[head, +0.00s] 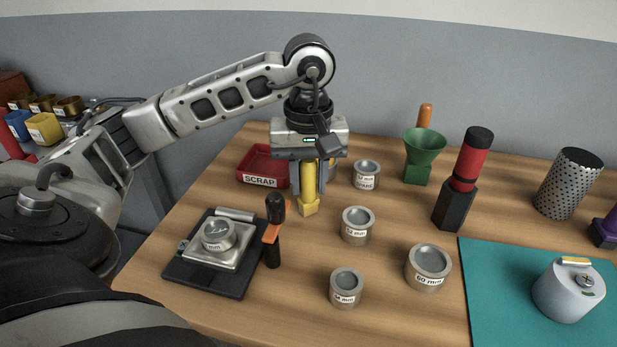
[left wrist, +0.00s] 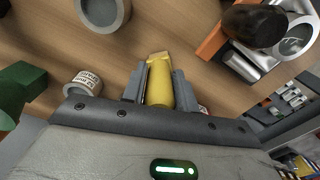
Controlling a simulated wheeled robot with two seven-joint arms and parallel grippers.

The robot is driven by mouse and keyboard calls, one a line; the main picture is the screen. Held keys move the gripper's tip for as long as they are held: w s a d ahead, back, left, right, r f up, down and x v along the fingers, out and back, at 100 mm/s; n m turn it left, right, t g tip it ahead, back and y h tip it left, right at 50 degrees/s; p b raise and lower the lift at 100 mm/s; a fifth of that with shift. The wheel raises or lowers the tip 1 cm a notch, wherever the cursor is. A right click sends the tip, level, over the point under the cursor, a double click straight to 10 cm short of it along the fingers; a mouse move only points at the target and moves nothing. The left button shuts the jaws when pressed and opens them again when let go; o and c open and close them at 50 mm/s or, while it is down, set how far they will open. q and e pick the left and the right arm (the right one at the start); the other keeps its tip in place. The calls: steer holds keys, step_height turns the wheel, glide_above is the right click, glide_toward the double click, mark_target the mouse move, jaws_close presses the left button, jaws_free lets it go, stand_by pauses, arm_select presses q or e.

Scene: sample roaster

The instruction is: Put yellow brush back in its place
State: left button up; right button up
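The yellow brush (head: 309,185) is upright between the two fingers of my left gripper (head: 309,188), which is shut on it. Its wider yellow lower end sits close above or on the wooden table; I cannot tell whether it touches. In the left wrist view the yellow brush (left wrist: 159,85) lies between the grey fingers (left wrist: 160,88), with its paler end pointing away from the gripper. I cannot tell which spot is the brush's place. My right gripper is not in view.
A red SCRAP tray (head: 262,180) is behind left. A black-handled tool with an orange band (head: 274,210) stands beside the scale (head: 188,262). Several metal cups, including one (head: 357,226) right of the brush, a green funnel (head: 424,150) and a red-and-black tool (head: 470,165) stand around.

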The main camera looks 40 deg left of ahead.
arm_select(q)
steer(key=o, duration=0.3)
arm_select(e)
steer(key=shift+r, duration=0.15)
arm_select(q)
steer(key=shift+r+p, duration=0.3)
step_height(320, 180, up, 11)
steer(key=p, duration=0.3)
steer(key=shift+p, duration=0.35)
steer(key=shift+r, duration=0.4)
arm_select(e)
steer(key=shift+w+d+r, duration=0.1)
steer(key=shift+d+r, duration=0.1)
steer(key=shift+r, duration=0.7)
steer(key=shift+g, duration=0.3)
